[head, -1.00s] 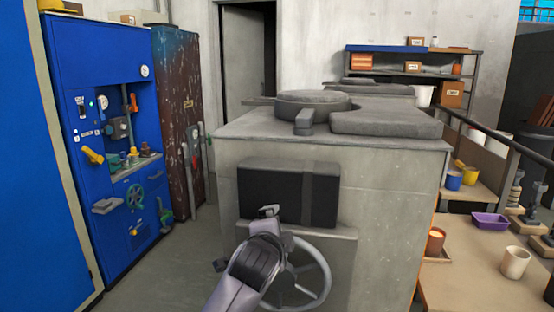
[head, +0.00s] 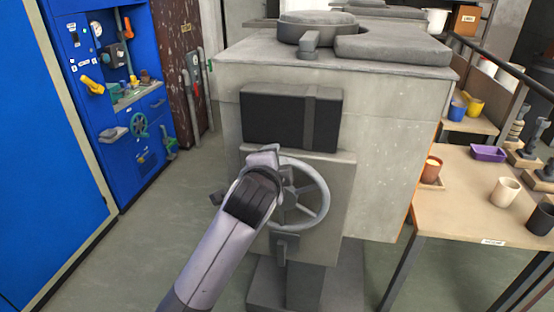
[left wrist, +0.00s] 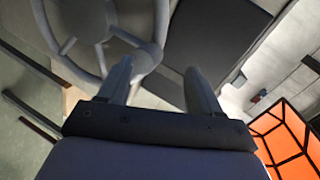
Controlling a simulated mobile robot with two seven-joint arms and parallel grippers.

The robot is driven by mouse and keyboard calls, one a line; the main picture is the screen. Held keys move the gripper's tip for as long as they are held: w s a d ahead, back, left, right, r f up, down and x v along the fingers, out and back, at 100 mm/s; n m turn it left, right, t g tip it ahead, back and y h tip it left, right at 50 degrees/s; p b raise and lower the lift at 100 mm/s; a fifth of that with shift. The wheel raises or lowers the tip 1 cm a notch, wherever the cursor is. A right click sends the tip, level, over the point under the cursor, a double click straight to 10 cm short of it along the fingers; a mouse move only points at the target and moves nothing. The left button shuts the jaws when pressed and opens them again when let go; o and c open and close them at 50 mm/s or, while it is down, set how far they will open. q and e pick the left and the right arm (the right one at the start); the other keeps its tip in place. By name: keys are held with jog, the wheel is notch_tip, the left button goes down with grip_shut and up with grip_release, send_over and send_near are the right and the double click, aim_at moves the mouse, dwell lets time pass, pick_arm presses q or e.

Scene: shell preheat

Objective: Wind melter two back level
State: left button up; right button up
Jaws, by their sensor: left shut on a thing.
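A grey, blocky melter (head: 390,150) fills the middle of the head view, with a round lid and thick slab on top. Its front carries a dark panel (head: 275,117) and, below it, a grey spoked handwheel (head: 327,197). My left gripper (head: 271,156) is at the wheel's upper left. In the left wrist view, the wheel's rim (left wrist: 156,38) runs to the two fingers (left wrist: 155,72), which are shut on it. The exact contact is partly hidden by the fingers. I cannot read a melter number or judge its level exactly. My right gripper is not in view.
A wooden bench (head: 455,205) at the right holds cups and a purple tray (head: 488,153). A blue cabinet (head: 110,60) with valves stands at the left. The floor (head: 185,200) between cabinet and melter is clear. A dark pedestal (head: 305,285) stands below the melter.

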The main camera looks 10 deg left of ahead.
pick_arm(q)
jog(key=shift+s+a, duration=0.1)
jog(key=shift+s, duration=2)
jog(key=s+a+f+n+g+h, duration=0.1)
jog(key=s+f+n, duration=0.15)
jog(key=f, duration=0.35)
jog(key=s+a+f+n+g, duration=0.1)
jog(key=s+a+f, duration=0.1)
jog(key=s+f, duration=0.35)
jog(key=s+a+f+n+h, duration=0.1)
jog(key=s+f+n, duration=0.1)
jog(key=f, duration=0.5)
jog(key=s+a+f+n, duration=0.2)
jog(key=s+f, duration=0.3)
jog(key=s, duration=0.3)
jog(key=s+a+f+n+g, duration=0.1)
jog(key=s+a+f+n, duration=0.2)
jog(key=s+f+n, duration=0.2)
jog(key=s, duration=0.3)
jog(key=shift+a+f+g, duration=0.15)
jog(key=shift+f+g, duration=0.15)
